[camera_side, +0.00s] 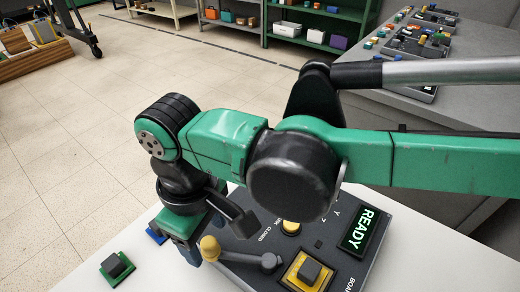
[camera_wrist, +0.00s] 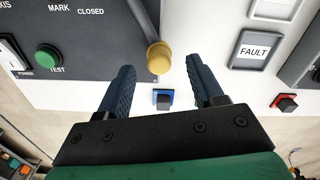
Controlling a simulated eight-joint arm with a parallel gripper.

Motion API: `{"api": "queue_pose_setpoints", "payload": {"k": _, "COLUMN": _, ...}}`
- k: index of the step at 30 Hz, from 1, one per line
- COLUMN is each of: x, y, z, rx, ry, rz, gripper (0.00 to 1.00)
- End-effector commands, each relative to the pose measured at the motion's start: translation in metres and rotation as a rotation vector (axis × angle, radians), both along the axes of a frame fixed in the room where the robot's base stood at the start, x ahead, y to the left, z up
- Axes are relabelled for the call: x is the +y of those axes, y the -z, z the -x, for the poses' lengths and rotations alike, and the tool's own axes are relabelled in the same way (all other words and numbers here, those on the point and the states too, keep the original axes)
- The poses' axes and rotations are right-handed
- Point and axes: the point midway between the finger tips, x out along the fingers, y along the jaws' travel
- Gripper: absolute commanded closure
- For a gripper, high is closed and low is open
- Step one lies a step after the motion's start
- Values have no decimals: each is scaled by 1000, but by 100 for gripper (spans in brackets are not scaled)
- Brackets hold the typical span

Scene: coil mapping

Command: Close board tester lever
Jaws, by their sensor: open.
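The board tester (camera_side: 350,270) is a dark panel on a pale table; its display reads READY. Its grey lever (camera_side: 252,260) ends in a yellow knob (camera_side: 210,248) and lies toward the left edge of the panel. My gripper (camera_wrist: 159,64) is open, and its blue fingers straddle the knob (camera_wrist: 159,57) in the wrist view, with gaps on both sides. In the side view my gripper (camera_side: 184,250) is close beside the knob; contact cannot be seen. A dark chip on a yellow board (camera_side: 307,273) sits in the panel. My arm hides part of the panel.
A yellow button (camera_side: 290,227) stands on the panel behind the lever. A green board (camera_side: 117,268) and a blue board (camera_side: 156,236) lie on the table left of the tester. The wrist view shows a FAULT box (camera_wrist: 253,50), a red piece (camera_wrist: 285,103) and a green TEST button (camera_wrist: 47,57).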

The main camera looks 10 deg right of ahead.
Motion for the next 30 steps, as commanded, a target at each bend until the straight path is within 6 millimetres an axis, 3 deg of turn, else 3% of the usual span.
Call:
{"api": "queue_pose_setpoints", "payload": {"k": 6, "x": 0, "y": 26, "z": -1, "rx": -1, "ry": 2, "rz": -1, "gripper": 39}}
{"api": "queue_pose_setpoints", "payload": {"k": 15, "x": -1, "y": 30, "z": -1, "rx": -1, "ry": 2, "rz": -2, "gripper": 39}}
{"api": "queue_pose_setpoints", "payload": {"k": 16, "x": -1, "y": 30, "z": -1, "rx": -1, "ry": 2, "rz": -2, "gripper": 42}}
{"api": "queue_pose_setpoints", "payload": {"k": 22, "x": -1, "y": 30, "z": -1, "rx": -1, "ry": 2, "rz": -2, "gripper": 99}}
{"api": "queue_pose_setpoints", "payload": {"k": 30, "x": -1, "y": 30, "z": -1, "rx": -1, "ry": 2, "rz": -2, "gripper": 100}}
